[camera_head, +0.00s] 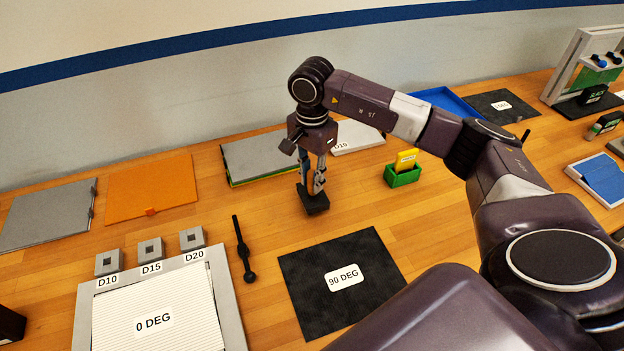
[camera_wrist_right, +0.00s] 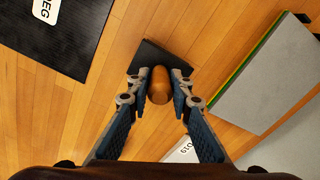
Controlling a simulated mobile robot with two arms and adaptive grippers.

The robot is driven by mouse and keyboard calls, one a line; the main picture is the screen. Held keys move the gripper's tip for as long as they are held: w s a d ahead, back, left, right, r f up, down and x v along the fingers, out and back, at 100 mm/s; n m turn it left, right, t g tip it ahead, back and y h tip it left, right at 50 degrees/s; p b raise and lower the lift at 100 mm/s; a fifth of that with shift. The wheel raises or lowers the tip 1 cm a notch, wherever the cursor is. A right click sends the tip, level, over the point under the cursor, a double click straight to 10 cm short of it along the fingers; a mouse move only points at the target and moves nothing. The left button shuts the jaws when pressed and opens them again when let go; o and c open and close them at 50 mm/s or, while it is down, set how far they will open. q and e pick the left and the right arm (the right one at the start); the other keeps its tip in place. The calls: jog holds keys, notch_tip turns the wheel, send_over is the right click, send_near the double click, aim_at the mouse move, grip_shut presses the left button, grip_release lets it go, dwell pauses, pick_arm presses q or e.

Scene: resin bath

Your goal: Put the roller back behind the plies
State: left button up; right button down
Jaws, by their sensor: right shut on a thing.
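The roller shows in the right wrist view as a brown, rounded wooden handle (camera_wrist_right: 160,85) between my right gripper's fingers (camera_wrist_right: 161,78). A black block (camera_wrist_right: 152,58) lies just beyond the handle; whether it is part of the roller or a stand, I cannot tell. In the head view, my right gripper (camera_head: 313,186) points down and is shut on the handle, which the fingers mostly hide, with the black block (camera_head: 314,203) at the tabletop. The 90 DEG black ply (camera_head: 350,310) lies in front of it, and the 0 DEG white ply (camera_head: 190,290) lies front left. My left gripper is not in view.
A grey board stack (camera_head: 265,155) stands close behind left of the gripper, and a green holder with a yellow block (camera_head: 403,176) is to its right. A black tool (camera_head: 241,245) lies front left. An orange sheet (camera_head: 150,187) is farther left. Bare wood surrounds the black block.

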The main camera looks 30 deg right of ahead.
jog(key=shift+f, duration=0.8)
jog(key=shift+f, duration=0.2)
jog(key=c, duration=1.7)
grip_release()
jog(key=shift+c, duration=0.2)
jog(key=shift+r, duration=0.15)
jog(key=shift+r, duration=0.2)
notch_tip(320, 180, up, 10)
jog(key=b, duration=0.3)
jog(key=shift+r, duration=0.25)
jog(key=shift+r+b, duration=0.3)
jog(key=shift+r, duration=0.3)
